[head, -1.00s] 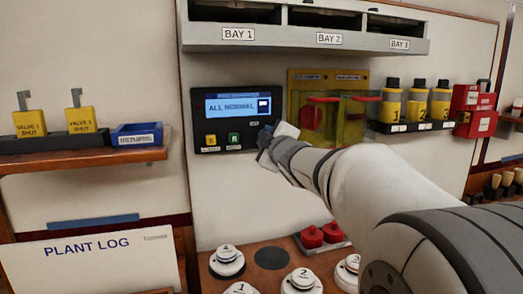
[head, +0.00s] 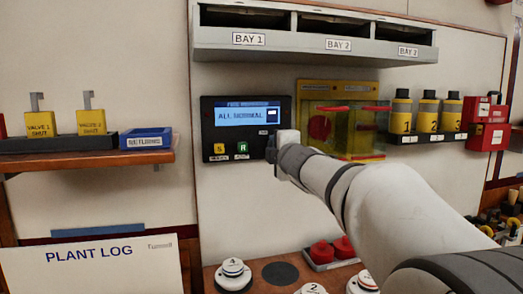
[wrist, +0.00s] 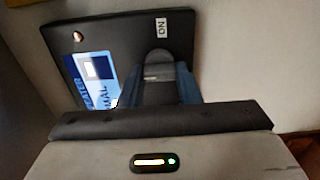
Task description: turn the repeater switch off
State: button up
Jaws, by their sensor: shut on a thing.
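The black repeater panel (head: 245,155) is on the wall in the head view. Its lit screen (head: 245,117) reads ALL NORMAL. My gripper (head: 271,151) is at the panel's lower right and hides the switch there. In the wrist view the panel (wrist: 125,50) lies ahead, with a white ON label (wrist: 160,25). Just below that label, the dark rounded repeater switch (wrist: 158,62) sits between the blue fingers of my gripper (wrist: 160,90), which are shut on it. The switch's exact angle is hard to tell.
Yellow S and green R buttons (head: 242,148) are left of my gripper on the panel. A yellow box with a clear cover (head: 355,138) is close on the right. The bay shelf (head: 300,48) overhangs above. Detectors stand on the ledge below.

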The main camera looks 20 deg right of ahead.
dwell(0.3)
jog(key=o, duration=1)
jog(key=shift+c, duration=0.2)
jog(key=s+p, duration=0.1)
jog(key=s, duration=0.7)
jog(key=shift+w, duration=0.1)
